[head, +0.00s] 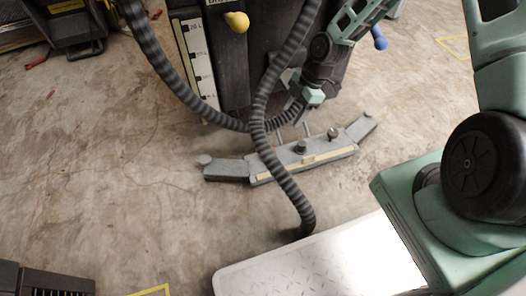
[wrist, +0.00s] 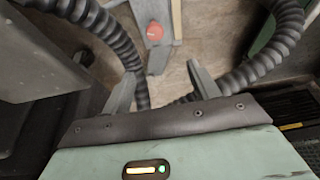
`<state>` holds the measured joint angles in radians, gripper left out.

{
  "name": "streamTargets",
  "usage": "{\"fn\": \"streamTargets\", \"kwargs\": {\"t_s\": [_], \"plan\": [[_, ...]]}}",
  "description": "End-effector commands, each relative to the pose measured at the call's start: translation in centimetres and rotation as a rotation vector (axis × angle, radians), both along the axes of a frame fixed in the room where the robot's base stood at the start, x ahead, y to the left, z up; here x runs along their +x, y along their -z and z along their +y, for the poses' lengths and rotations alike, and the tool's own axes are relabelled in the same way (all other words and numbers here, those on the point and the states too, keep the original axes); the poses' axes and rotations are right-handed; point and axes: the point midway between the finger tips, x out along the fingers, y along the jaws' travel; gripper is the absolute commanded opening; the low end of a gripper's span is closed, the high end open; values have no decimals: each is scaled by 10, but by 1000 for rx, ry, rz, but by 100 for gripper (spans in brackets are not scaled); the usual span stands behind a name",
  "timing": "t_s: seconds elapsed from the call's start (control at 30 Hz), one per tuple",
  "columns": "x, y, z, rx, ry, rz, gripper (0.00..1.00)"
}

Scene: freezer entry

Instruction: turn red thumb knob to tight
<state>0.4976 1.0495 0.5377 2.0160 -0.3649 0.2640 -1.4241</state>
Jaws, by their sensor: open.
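The red thumb knob (wrist: 155,32) shows at the top middle of the wrist view, on a narrow grey bracket (wrist: 154,58). My gripper (wrist: 160,72) is open, with its two grey fingers spread and nothing between them. The knob lies beyond the fingertips, roughly in line with the gap and apart from them. In the head view my gripper (head: 293,132) reaches down behind a ribbed hose, near the grey squeegee bar (head: 316,158) on the floor. I cannot make out the red knob in the head view.
Dark ribbed hoses (head: 263,110) loop in front of the dark machine (head: 240,65) and flank my fingers in the wrist view. A yellow knob (head: 236,22) and two dark knobs (head: 301,147) show in the head view.

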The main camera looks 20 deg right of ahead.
Motion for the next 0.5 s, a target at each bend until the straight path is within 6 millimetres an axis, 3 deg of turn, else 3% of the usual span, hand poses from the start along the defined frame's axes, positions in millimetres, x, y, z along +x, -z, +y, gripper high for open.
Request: {"fn": "streamTargets", "kwargs": {"t_s": [0.03,0.23,0.5], "plan": [[1,13,-3,6,-3,-6,60],[3,26,-3,15,-16,-18,60],[1,71,14,14,-17,-15,60]]}}
